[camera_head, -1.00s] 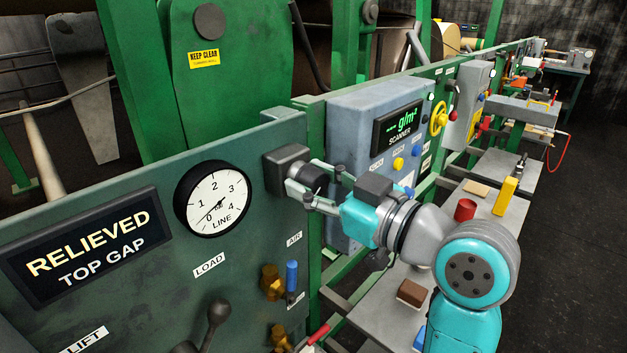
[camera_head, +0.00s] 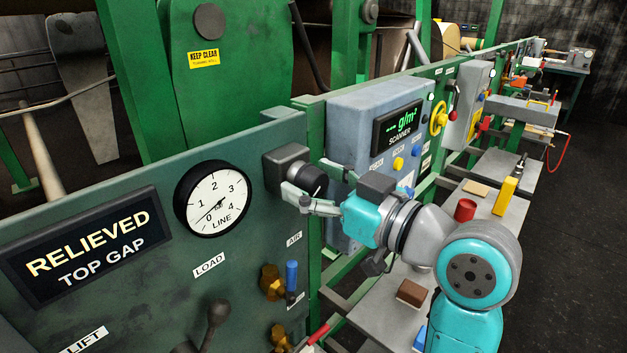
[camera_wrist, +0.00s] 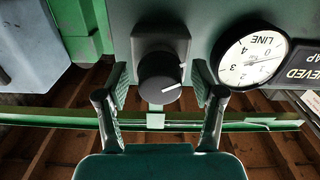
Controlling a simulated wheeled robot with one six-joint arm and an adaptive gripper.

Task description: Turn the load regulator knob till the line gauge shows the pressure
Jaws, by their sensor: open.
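The load regulator knob (camera_head: 310,181) is a round black knob on a dark square block (camera_head: 284,164), right of the line gauge. In the wrist view the knob (camera_wrist: 160,75) has a white mark at its lower right. My gripper (camera_wrist: 160,88) is open, with one finger on each side of the knob and visible space between fingers and knob. The line gauge (camera_head: 212,199) has a white dial numbered 0 to 4. Its needle lies on a lower-left to upper-right slant; the exact reading is too small to tell.
A dark sign (camera_head: 87,245) reads "RELIEVED TOP GAP" left of the gauge. Below are a lever (camera_head: 215,315), brass fittings (camera_head: 272,283) and a blue handle (camera_head: 292,275). The blue-grey scanner box (camera_head: 352,115) stands close behind my gripper.

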